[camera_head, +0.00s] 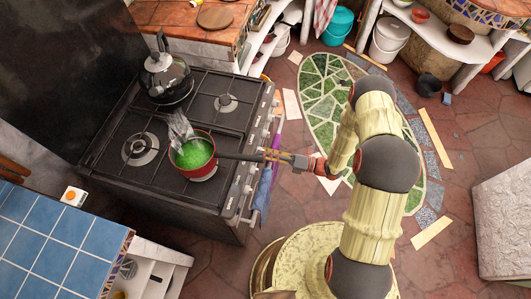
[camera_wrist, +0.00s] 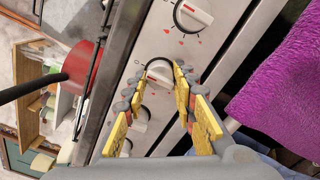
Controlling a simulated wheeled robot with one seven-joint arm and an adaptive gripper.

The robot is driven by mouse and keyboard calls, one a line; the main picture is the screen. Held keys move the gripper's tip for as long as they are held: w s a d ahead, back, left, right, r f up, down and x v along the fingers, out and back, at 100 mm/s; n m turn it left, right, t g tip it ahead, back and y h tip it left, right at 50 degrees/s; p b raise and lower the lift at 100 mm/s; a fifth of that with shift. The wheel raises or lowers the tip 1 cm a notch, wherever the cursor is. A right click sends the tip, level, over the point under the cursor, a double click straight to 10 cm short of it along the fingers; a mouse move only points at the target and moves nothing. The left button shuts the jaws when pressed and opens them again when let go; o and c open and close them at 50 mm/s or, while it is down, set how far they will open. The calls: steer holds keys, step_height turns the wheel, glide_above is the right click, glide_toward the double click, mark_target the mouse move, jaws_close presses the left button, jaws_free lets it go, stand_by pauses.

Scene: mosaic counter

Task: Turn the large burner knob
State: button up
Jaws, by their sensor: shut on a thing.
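The stove (camera_head: 112,155) has a front panel (camera_wrist: 120,75) with a row of white knobs. In the wrist view, the yellow fingers of my gripper (camera_wrist: 155,80) reach the panel, one on each side of a knob (camera_wrist: 158,72), and are shut on it. That knob is partly hidden by the fingers. Another white knob (camera_wrist: 193,15) sits above it, clear of the fingers, and one more (camera_wrist: 140,115) shows below, between the fingers. In the head view, my gripper (camera_head: 268,156) is at the stove's front edge, and the knob it holds is hidden there.
A red pot (camera_head: 192,172) with green contents stands on the stove. Its dark handle (camera_head: 237,156) points toward my gripper. A kettle (camera_head: 167,78) stands at the back. A purple towel (camera_wrist: 275,90) hangs close to the right of the panel. The floor (camera_head: 290,205) beside the stove is open.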

steer(key=o, duration=1)
steer(key=shift+o, duration=0.8)
steer(key=shift+d, duration=0.15)
steer(key=v, duration=1.1)
steer(key=shift+d, duration=0.4)
steer(key=shift+s, duration=0.1)
